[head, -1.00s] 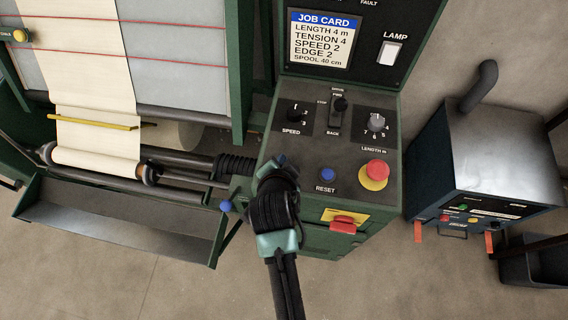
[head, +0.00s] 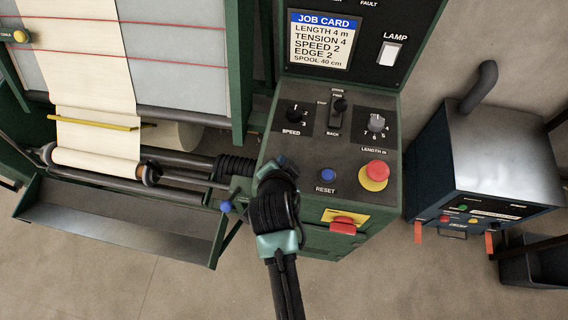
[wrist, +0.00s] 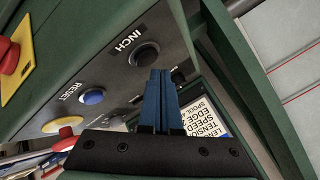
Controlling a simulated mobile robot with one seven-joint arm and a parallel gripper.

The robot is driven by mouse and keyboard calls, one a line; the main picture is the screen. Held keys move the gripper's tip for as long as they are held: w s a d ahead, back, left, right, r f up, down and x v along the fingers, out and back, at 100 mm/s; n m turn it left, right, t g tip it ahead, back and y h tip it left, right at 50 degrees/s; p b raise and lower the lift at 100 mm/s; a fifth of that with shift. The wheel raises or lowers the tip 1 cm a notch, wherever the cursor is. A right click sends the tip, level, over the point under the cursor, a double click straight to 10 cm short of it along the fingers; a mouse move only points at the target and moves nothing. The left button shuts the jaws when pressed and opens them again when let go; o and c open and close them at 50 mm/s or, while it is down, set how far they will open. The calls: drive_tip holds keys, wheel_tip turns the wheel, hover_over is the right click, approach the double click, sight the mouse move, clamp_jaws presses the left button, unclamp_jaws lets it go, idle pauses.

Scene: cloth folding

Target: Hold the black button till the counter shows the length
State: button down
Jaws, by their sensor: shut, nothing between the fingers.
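The black button (wrist: 146,55), labelled INCH, sits in a dark ring on the panel in the wrist view. In the head view my arm hides it. My gripper (wrist: 160,75) is shut and empty, with blue fingers. Its tips appear just beside the button's lower right edge in the wrist view; I cannot tell whether they touch it. The job card (head: 320,40) reads LENGTH 4 m. No counter reading is visible.
The blue RESET button (head: 328,175) is close right of my wrist, with a red stop button (head: 376,171) beyond. Behind are the speed knob (head: 297,113), a lever (head: 339,104) and the length knob (head: 376,123). Cream cloth (head: 98,110) runs down on the left.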

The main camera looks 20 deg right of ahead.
drive_tip(key=shift+f, duration=0.1)
idle(0.6)
drive_tip(key=shift+f, duration=0.35)
drive_tip(key=shift+f+b, duration=0.5)
drive_tip(key=shift+b, duration=0.1)
idle(1.7)
idle(3.8)
drive_tip(key=shift+r+p, duration=0.85)
drive_tip(key=shift+r, duration=0.1)
